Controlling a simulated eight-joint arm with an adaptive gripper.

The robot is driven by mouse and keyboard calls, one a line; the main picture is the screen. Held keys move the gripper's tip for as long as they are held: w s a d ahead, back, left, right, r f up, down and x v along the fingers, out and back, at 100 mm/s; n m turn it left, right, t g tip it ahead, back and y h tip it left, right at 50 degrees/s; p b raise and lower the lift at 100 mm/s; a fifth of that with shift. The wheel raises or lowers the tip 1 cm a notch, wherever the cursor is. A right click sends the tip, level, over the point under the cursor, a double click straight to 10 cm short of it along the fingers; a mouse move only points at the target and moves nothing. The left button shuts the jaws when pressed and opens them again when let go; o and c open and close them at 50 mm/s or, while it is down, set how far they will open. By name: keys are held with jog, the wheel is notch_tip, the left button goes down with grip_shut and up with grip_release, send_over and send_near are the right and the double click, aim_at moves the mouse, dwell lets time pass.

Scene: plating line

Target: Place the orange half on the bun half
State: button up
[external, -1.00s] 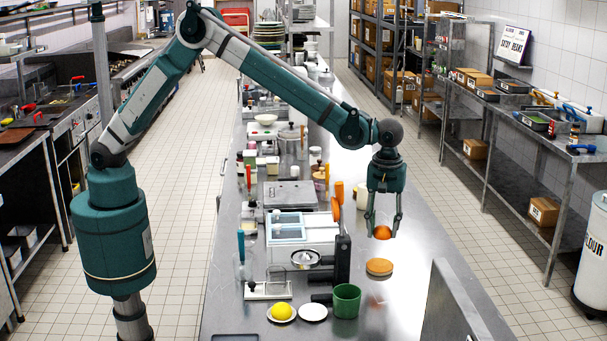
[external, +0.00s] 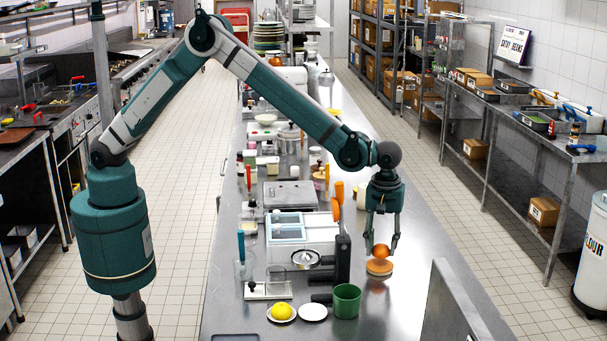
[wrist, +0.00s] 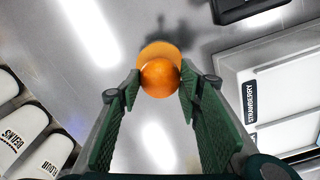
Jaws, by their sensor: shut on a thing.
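My gripper (external: 382,246) points down over the steel counter, its two fingers closed on the orange half (external: 381,251). The orange half sits between the fingertips right above the bun half (external: 379,268), a flat tan disc on the counter. From the external view I cannot tell whether the two touch. In the wrist view the orange half (wrist: 159,78) shows its rounded orange side between the green finger pads. The bun half (wrist: 160,49) shows behind it, partly hidden by the orange half and offset toward the top of the picture.
A green cup (external: 346,300) stands left of and nearer than the bun half. Two white saucers stand further left, one bearing a lemon (external: 281,311). A white tub unit (external: 302,232) and a dark upright block (external: 342,260) are to the left. The counter right of the bun is clear.

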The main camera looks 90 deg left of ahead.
aim_at(381, 254)
jog(key=shift+f, duration=1.4)
jog(key=shift+f, duration=0.2)
jog(key=o, duration=0.9)
jog(key=shift+r, duration=0.1)
jog(key=shift+r, duration=0.1)
notch_tip(381, 254, up, 12)
jog(key=shift+r, duration=0.1)
